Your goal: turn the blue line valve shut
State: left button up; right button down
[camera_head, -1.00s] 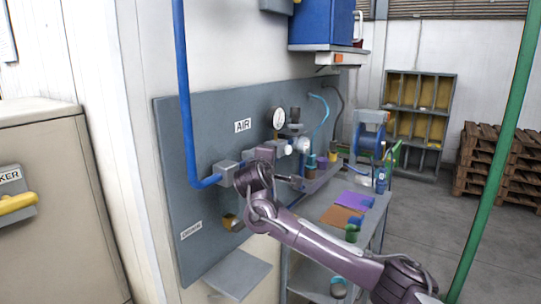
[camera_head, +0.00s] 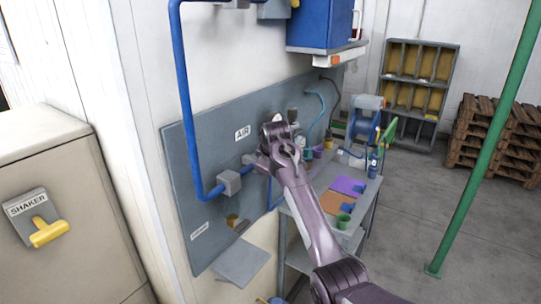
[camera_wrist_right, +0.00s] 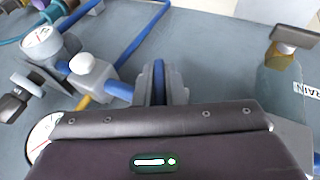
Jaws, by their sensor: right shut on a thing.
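The blue pipe (camera_head: 193,110) runs down the grey wall panel and bends right into a grey block (camera_head: 230,182). My right gripper (camera_head: 259,161) is at the panel just right of that block, below the AIR label (camera_head: 243,133). My wrist hides the valve there in the head view. In the right wrist view, my right gripper (camera_wrist_right: 159,88) is shut on a narrow blue piece (camera_wrist_right: 158,76), which looks like the blue line valve's handle. Its lower part is hidden by the gripper body. My left gripper is in neither view.
In the right wrist view, a dial gauge (camera_wrist_right: 42,40) and a white knob (camera_wrist_right: 80,62) sit left of the fingers. A brass drain fitting (camera_wrist_right: 283,55) is at right. A bench with coloured mats (camera_head: 348,186) stands right of the panel; a green pole (camera_head: 485,140) rises farther right.

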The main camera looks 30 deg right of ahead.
jog(key=shift+w+a+r+m+g+y+p, duration=0.15)
jog(key=shift+g+y+p, duration=0.1)
jog(key=shift+y, duration=0.3)
jog(key=shift+s+d+r+m+g+y+p, duration=0.15)
jog(key=shift+y+p, duration=0.1)
jog(key=shift+y, duration=0.3)
jog(key=shift+w+g+y, duration=0.1)
jog(key=shift+g+y, duration=0.2)
jog(key=shift+y, duration=0.5)
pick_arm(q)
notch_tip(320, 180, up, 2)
pick_arm(e)
jog(key=shift+m+g+y, duration=0.3)
jog(key=shift+y, duration=0.1)
jog(key=c, duration=1.6)
grip_release()
jog(key=shift+o, duration=0.5)
jog(key=shift+w+d, duration=0.1)
jog(key=shift+w, duration=0.05)
jog(key=shift+f, duration=0.1)
jog(key=shift+a, duration=0.35)
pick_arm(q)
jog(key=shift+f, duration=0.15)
pick_arm(e)
jog(key=shift+d, duration=0.15)
